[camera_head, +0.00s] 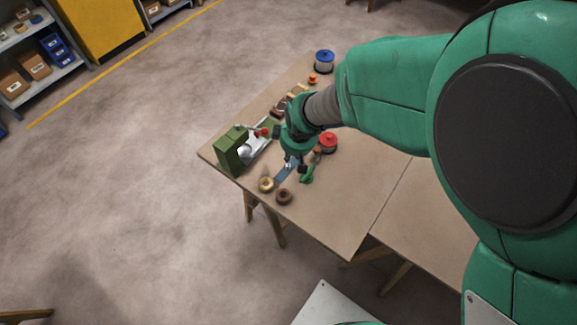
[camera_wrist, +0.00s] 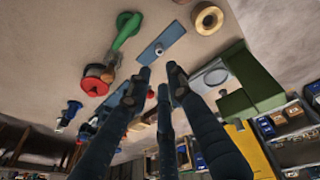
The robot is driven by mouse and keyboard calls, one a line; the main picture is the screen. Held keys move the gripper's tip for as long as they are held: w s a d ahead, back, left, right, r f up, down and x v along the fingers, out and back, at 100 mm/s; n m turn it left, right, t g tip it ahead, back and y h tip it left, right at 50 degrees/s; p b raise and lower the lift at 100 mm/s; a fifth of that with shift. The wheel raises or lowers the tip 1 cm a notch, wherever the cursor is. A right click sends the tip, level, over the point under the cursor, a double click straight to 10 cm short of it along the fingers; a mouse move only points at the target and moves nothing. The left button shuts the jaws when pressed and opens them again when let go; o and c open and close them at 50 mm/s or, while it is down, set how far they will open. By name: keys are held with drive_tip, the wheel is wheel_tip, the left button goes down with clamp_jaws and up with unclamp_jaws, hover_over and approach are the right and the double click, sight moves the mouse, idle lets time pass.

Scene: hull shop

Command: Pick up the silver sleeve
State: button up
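A small silver piece (camera_wrist: 159,49), which looks like the silver sleeve, stands on a blue-grey plate (camera_wrist: 174,33) in the wrist view. In the head view the plate (camera_head: 283,174) lies near the table's front left edge; the sleeve is too small there to tell from my fingers. My gripper (camera_wrist: 161,78) is open, with its fingers spread and nothing between them. Its fingertips show just below the sleeve in the wrist view, apart from it. In the head view my gripper (camera_head: 296,162) is low over the table beside the plate.
A brass ring (camera_head: 266,184) and a brown ring (camera_head: 284,196) lie close to the plate. A green tool (camera_head: 308,173) and a red spool (camera_head: 328,141) are to its right. A green machine (camera_head: 231,152) stands left. The table's right part (camera_head: 350,205) is clear.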

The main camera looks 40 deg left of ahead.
drive_tip(key=b, duration=0.1)
hover_over(288, 165)
drive_tip(key=s+d, duration=0.1)
drive_tip(key=d, duration=0.1)
drive_tip(key=x, duration=0.2)
drive_tip(key=d+x, duration=0.1)
drive_tip(key=x, duration=0.1)
drive_tip(key=s+x, duration=0.1)
drive_tip(key=x, duration=0.2)
drive_tip(key=shift+d+f, duration=0.15)
drive_tip(key=shift+f, duration=0.15)
drive_tip(key=shift+b+x, duration=1.05)
drive_tip(key=shift+x, duration=1.55)
drive_tip(key=shift+c, duration=0.6)
clamp_jaws()
